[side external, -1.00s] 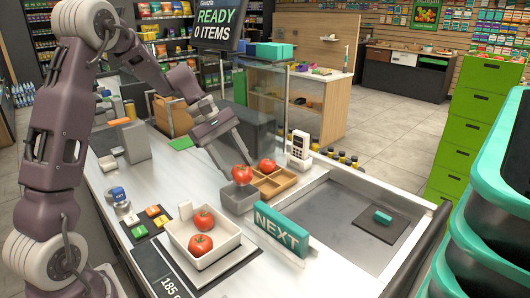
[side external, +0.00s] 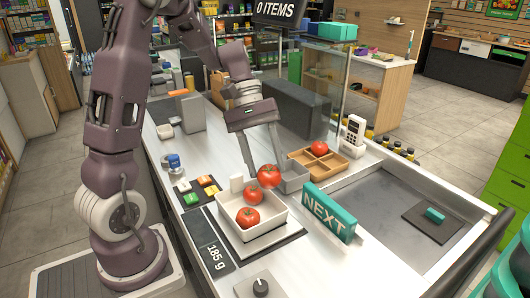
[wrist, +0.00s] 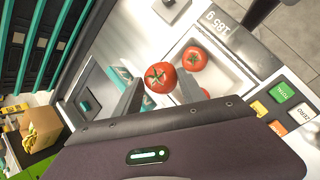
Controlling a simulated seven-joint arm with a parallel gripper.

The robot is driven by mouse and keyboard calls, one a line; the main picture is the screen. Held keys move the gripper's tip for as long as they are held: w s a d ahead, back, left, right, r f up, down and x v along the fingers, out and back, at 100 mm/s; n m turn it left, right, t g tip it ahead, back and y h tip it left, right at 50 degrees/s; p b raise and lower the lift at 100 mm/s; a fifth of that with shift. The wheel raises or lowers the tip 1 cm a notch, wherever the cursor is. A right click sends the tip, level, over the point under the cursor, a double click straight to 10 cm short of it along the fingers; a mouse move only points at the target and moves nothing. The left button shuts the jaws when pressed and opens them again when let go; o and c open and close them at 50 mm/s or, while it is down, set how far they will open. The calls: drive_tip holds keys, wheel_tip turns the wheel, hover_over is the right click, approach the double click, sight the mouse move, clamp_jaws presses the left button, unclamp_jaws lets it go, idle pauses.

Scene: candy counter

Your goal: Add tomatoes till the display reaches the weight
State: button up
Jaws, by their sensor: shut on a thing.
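My gripper (side external: 265,163) is shut on a red tomato (side external: 269,176), held above the right back edge of the white weighing tray (side external: 272,229). The held tomato also shows between the fingertips in the wrist view (wrist: 160,77). Two tomatoes lie in the tray, one nearer the back (side external: 253,195) and one nearer the front (side external: 248,217). In the wrist view one tray tomato (wrist: 195,58) is clear and the other is partly hidden by a finger. The display (side external: 215,258) reads 185 g. Another tomato (side external: 319,148) sits in the wooden compartment tray (side external: 331,172).
A teal NEXT block (side external: 328,212) stands to the right. Coloured buttons (side external: 207,181) lie left of the tray. A card terminal (side external: 352,133) stands behind. A dark knob (side external: 260,288) is in front.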

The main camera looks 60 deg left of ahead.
drive_tip(key=shift+f, duration=3.6)
drive_tip(key=shift+c, duration=0.2)
drive_tip(key=shift+f, duration=0.75)
drive_tip(key=o, duration=1.2)
drive_tip(key=shift+v, duration=3.05)
